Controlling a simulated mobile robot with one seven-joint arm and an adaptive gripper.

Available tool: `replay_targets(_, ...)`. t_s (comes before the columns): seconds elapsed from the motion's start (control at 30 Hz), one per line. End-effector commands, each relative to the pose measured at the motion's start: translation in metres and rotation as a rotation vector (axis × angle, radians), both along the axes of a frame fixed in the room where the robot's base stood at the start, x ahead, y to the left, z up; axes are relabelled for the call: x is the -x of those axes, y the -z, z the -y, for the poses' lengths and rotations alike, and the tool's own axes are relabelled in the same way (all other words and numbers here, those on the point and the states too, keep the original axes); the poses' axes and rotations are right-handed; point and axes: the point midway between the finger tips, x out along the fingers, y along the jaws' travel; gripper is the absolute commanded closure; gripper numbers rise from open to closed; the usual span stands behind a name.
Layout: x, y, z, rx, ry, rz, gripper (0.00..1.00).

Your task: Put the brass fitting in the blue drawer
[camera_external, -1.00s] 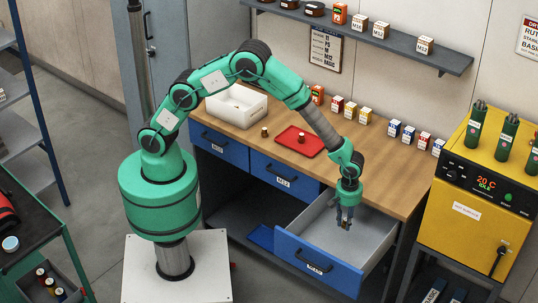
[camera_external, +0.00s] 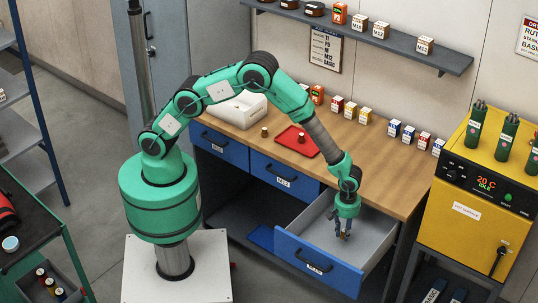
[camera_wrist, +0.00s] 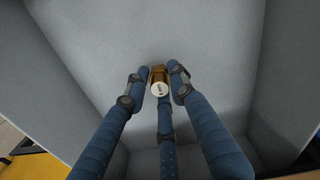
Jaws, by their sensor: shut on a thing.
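My gripper (camera_external: 344,235) is low inside the open blue drawer (camera_external: 318,271), near its middle. The wrist view shows its blue fingers (camera_wrist: 158,88) closed around the brass fitting (camera_wrist: 159,78), which has a pale round end with a dark mark facing the camera. The drawer's grey floor (camera_wrist: 215,50) lies behind the fitting. I cannot tell whether the fitting touches the floor. The drawer is pulled out and otherwise looks empty.
Two small brass-coloured pieces are on the bench, one on bare wood (camera_external: 264,132) and one at the red tray (camera_external: 283,140). A white bin (camera_external: 237,112) stands at the back left. Two other blue drawers (camera_external: 284,178) are shut. A yellow oven (camera_external: 452,180) stands right.

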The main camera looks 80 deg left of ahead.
Motion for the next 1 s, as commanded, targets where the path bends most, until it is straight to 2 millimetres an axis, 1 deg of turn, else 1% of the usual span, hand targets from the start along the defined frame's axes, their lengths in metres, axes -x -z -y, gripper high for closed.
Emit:
replay_targets(0.23, 0.000, -0.001, 0.000, 0.000, 0.000, 0.000, 1.00)
replay_targets(0.33, 0.000, 0.002, 0.000, 0.000, 0.000, 0.000, 1.00)
replay_targets(0.6, 0.000, 0.030, 0.000, 0.000, 0.000, -0.001, 1.00)
replay_targets(0.7, 0.000, 0.037, 0.000, 0.000, 0.000, -0.001, 1.00)
replay_targets(1.0, 0.000, 0.037, 0.000, 0.000, 0.000, 0.000, 1.00)
